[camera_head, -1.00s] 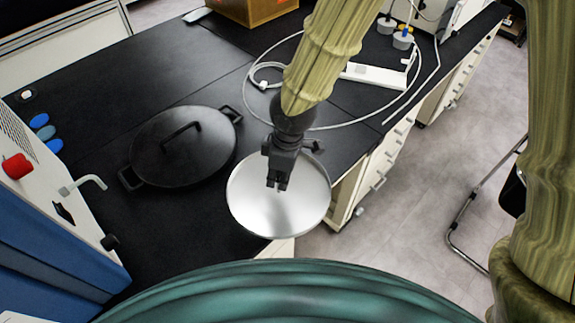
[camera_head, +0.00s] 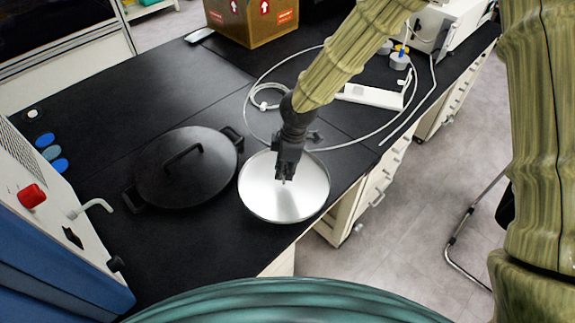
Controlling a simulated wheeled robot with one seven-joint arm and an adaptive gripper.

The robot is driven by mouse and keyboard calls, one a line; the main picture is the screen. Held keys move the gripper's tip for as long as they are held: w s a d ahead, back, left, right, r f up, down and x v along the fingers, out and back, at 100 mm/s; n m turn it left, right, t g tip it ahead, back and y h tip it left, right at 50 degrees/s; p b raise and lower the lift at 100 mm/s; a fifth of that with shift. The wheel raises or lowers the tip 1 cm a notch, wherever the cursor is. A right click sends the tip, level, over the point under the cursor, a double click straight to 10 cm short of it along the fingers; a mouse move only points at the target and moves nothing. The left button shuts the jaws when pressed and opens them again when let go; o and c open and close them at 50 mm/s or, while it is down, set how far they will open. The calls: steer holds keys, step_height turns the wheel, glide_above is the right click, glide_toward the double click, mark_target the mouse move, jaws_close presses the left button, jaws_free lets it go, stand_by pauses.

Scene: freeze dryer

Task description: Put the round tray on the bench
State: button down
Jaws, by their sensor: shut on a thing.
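The round tray (camera_head: 262,205) is a shiny silver disc with a low rim. It is over the right front part of the black bench (camera_head: 200,235), close to the bench's edge. My gripper (camera_head: 285,178) is above the tray, pointing down, and is shut on it near its middle. The fingertips are small and dark, so the exact grip is hard to see. Whether the tray touches the bench top or hangs just above it, I cannot tell.
A black round lid with a handle (camera_head: 186,168) lies just left of the tray. A white cable (camera_head: 250,95) loops behind it, near a white power strip (camera_head: 370,96). A cardboard box (camera_head: 252,22) stands at the back. The bench front left of the tray is clear.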

steer(key=shift+w+d+p, duration=0.15)
steer(key=shift+w+p, duration=0.05)
steer(key=shift+w, duration=0.45)
steer(key=shift+w+d+p, duration=0.15)
steer(key=shift+w+p, duration=0.05)
steer(key=shift+w, duration=0.45)
steer(key=shift+f+p, duration=0.7)
steer(key=shift+f, duration=1.15)
steer(key=shift+f, duration=0.15)
steer(key=c, duration=1.3)
jaws_free()
step_height(320, 180, up, 12)
steer(key=d+b, duration=0.2)
steer(key=shift+b, duration=0.3)
